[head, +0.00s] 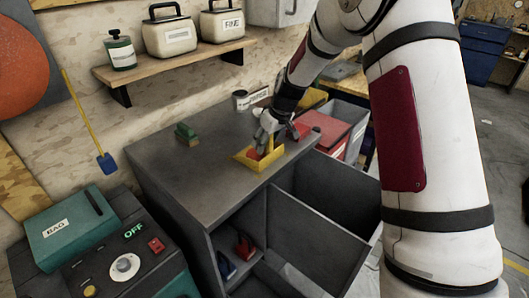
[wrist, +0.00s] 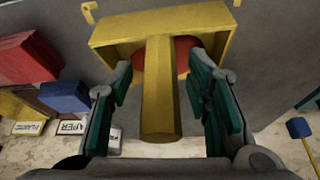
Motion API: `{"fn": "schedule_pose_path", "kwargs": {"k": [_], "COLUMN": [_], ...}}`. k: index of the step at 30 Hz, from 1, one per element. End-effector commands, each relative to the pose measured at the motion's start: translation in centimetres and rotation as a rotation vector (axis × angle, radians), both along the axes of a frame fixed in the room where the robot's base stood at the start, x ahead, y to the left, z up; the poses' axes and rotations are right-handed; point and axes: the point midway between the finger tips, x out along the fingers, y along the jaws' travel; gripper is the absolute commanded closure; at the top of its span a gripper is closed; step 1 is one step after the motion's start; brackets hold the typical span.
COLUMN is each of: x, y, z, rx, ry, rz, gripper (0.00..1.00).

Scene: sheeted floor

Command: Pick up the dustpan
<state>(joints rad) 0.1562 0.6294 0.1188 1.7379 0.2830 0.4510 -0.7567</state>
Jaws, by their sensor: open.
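A yellow dustpan (head: 244,160) lies on the grey worktop, near its front edge. In the wrist view its wide pan (wrist: 115,37) is at the top, and its yellow handle (wrist: 160,110) points down toward my palm. A red round thing shows behind the handle, partly hidden. My gripper (head: 270,135) is over the handle end of the dustpan. In the wrist view my gripper (wrist: 160,88) is open, with one green-padded finger on each side of the handle and visible gaps between.
A green brush (head: 187,132) lies on the grey worktop (head: 185,175), left of the dustpan. Open compartments lie below the front edge. A shelf (head: 175,62) with containers is on the wall. Red and grey bins (head: 340,122) stand behind, at right.

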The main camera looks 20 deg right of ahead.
Motion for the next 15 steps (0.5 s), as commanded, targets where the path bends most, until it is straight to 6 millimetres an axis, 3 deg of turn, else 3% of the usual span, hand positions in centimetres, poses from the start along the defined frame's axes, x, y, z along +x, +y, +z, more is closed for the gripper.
{"fn": "schedule_pose_path", "kwargs": {"k": [6, 12, 15], "x": [0.05, 0.04, 0.04], "y": [0.0, 0.0, -0.01], "z": [-0.03, -0.02, -0.01], "rx": [0.0, 0.0, 0.0], "ry": [-0.001, -0.001, -0.001], "rz": [0.0, 0.0, 0.0], "gripper": [0.55, 1.0, 1.0]}}
